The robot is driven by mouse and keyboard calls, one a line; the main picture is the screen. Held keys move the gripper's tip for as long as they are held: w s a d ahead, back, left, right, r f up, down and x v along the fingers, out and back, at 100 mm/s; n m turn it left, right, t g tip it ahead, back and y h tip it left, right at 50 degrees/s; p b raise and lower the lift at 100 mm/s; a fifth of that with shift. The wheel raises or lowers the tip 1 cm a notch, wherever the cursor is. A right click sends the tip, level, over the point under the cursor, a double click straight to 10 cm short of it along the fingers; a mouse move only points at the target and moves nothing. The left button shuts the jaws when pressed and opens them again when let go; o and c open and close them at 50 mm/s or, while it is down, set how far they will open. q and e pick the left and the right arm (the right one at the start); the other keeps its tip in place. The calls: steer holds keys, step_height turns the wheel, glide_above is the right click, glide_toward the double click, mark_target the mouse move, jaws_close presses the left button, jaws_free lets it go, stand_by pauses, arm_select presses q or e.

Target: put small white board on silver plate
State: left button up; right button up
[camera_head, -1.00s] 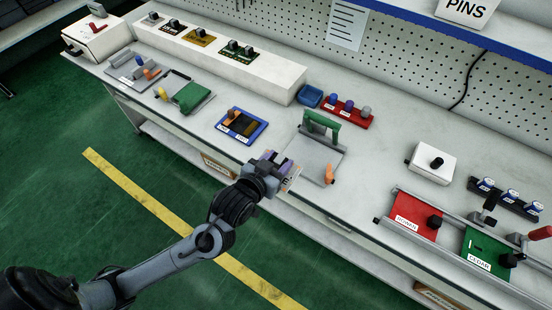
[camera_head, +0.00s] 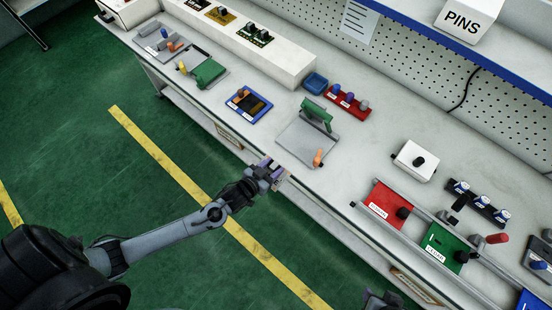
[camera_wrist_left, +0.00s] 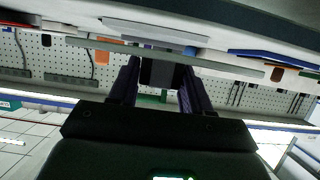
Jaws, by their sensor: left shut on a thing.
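My left gripper (camera_head: 268,172) is at the front edge of the bench, shut on a small pale piece, likely the small white board (camera_head: 284,184), mostly hidden by the fingers. In the left wrist view the fingers (camera_wrist_left: 160,75) close on a dark block, with a thin grey strip (camera_wrist_left: 215,66) running across beyond them, perhaps the board edge-on. The silver plate (camera_head: 297,143) lies on the bench beyond and right of the gripper, with a raised green clamp and an orange handle on it. A dark part at the bottom edge may be my right gripper (camera_head: 382,301); its fingers are unclear.
A blue-framed tray (camera_head: 261,112) lies left of the plate. A red rack (camera_head: 347,101) and blue bin (camera_head: 315,82) stand behind it. A white block (camera_head: 413,161) and red plate (camera_head: 380,199) are to the right. Bare bench separates the silver plate and white block.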

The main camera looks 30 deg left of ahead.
stand_by(0.3)
arm_select(q)
steer(key=shift+p, duration=0.35)
steer(key=shift+w+d+f, duration=0.1)
steer(key=shift+w, duration=0.15)
steer(key=b, duration=0.9)
glide_above(306, 140)
steer(key=shift+w+d+f, duration=0.1)
steer(key=shift+w+f, duration=0.05)
steer(key=shift+f, duration=0.55)
steer(key=shift+f, duration=0.1)
steer(key=o, duration=1.3)
steer(key=shift+o, duration=0.2)
steer(key=shift+f, duration=0.1)
